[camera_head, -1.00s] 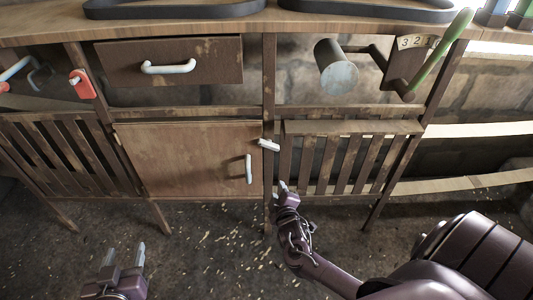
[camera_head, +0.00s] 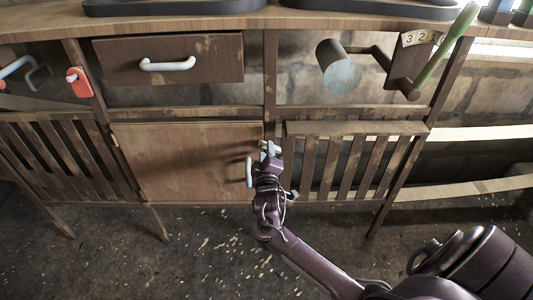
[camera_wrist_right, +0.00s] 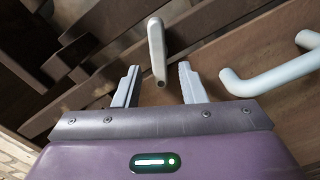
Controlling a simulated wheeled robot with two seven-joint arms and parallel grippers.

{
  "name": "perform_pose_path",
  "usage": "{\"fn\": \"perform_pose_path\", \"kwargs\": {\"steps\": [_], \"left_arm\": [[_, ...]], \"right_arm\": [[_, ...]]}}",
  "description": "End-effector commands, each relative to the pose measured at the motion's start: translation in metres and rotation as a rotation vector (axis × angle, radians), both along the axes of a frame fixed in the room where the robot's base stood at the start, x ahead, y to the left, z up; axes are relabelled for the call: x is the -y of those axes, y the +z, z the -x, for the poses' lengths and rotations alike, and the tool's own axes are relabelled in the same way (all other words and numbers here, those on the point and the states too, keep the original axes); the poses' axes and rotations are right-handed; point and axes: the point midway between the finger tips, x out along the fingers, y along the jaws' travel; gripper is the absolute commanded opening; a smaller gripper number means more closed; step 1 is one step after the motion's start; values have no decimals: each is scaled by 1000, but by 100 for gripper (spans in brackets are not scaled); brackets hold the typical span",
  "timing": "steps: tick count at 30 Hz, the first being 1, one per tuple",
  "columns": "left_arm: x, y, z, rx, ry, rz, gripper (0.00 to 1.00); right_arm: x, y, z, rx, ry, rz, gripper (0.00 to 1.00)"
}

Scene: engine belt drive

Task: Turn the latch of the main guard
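The latch (camera_wrist_right: 156,45), a pale grey bar, shows in the right wrist view just ahead of my right gripper (camera_wrist_right: 159,72). The two fingers are open, one on each side of the latch's near end, with gaps to both. In the head view my right gripper (camera_head: 267,153) is at the upper right edge of the wooden guard door (camera_head: 185,160) and largely covers the latch. The door is closed. Its white handle (camera_head: 249,172) is just left of the gripper. My left gripper is not in view.
A drawer with a white handle (camera_head: 167,65) is above the door. A slatted panel (camera_head: 330,165) is to its right. A grey cylinder (camera_head: 338,68) and a green lever (camera_head: 447,48) are higher right. The floor in front is clear.

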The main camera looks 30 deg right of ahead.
Motion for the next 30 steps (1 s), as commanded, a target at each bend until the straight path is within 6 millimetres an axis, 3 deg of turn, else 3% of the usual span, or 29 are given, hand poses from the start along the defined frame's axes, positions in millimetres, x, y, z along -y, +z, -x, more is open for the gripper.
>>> {"fn": "perform_pose_path", "kwargs": {"steps": [12, 21, 30], "left_arm": [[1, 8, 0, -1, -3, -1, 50], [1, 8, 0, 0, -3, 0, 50], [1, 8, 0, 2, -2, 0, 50]], "right_arm": [[6, 0, -10, -1, 0, -2, 37], [6, 0, -9, -1, 0, -2, 0], [6, 0, -9, 11, 1, -21, 0]]}}
